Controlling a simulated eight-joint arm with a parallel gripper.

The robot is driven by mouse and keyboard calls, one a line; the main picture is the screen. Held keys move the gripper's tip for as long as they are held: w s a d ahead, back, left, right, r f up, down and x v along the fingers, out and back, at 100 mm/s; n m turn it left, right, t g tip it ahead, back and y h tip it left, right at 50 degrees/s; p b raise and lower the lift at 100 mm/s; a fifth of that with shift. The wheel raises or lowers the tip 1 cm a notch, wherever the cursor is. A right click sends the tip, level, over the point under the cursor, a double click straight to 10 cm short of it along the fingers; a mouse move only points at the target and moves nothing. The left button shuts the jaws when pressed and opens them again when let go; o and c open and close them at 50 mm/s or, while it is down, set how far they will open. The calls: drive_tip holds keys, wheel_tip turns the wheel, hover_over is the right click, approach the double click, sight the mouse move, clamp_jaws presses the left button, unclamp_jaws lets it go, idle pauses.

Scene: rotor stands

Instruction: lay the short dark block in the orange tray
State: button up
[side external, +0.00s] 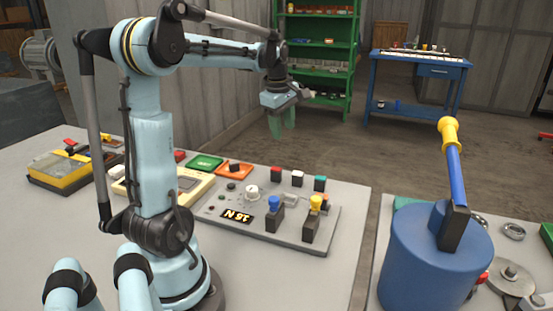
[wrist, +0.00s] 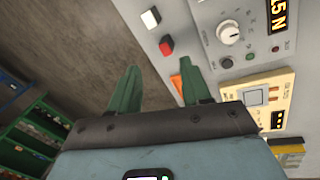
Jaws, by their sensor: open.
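The orange tray (side external: 226,173) lies on the grey table behind the control panel in the side view, just right of a green tray (side external: 205,162). A small dark block (side external: 235,167) appears to lie in the orange tray. In the wrist view only a piece of the orange tray (wrist: 176,82) shows, partly hidden by the right finger.
The control panel (side external: 225,215) has buttons, a knob, a display and two levers with blue and yellow tops. A large blue cylinder with a lever (side external: 432,260) stands on the right table, across a gap.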

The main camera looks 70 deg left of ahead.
drive_tip(key=s+d+f+m+t, duration=0.2)
drive_tip(key=d+m, duration=0.9)
drive_tip(key=d, duration=0.3)
drive_tip(key=s+d+f+m+t+h, duration=0.1)
drive_tip(key=s+d+f+m+t, duration=0.1)
drive_tip(key=d+m, duration=1)
drive_tip(key=shift+d+f+t+h, duration=0.35)
drive_tip(key=shift+d+t, duration=0.25)
drive_tip(key=shift+d, duration=0.3)
